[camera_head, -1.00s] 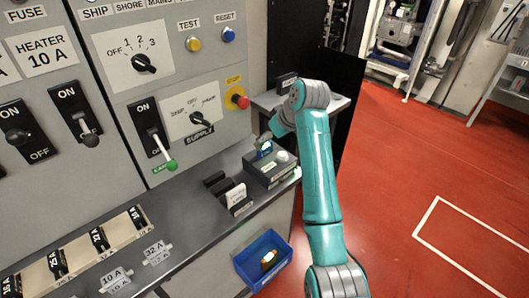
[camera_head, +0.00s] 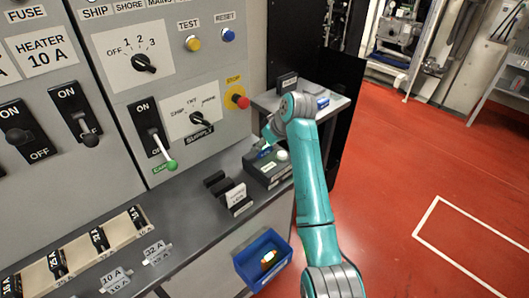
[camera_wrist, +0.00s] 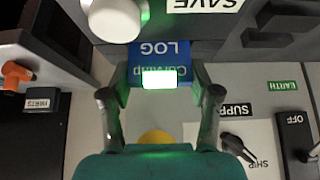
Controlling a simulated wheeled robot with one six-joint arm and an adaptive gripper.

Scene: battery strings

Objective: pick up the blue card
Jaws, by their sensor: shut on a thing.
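The blue card (camera_wrist: 162,57) shows in the wrist view with the words LOG and a second line, upside down. My gripper (camera_wrist: 163,88) is shut on it, one finger at each side. A bright white patch with a green edge covers its lower part. In the head view the blue card (camera_head: 265,153) is small, at the dark grey box (camera_head: 280,173) with a white knob, and my gripper (camera_head: 268,140) partly hides it. I cannot tell whether the card is still seated in the box.
A switch panel (camera_head: 215,95) with a red stop button (camera_head: 240,101) stands behind. Black blocks (camera_head: 217,183) sit on the counter left of the box. A blue bin (camera_head: 263,258) hangs below. A grey side shelf (camera_head: 335,101) holds a small blue and white thing.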

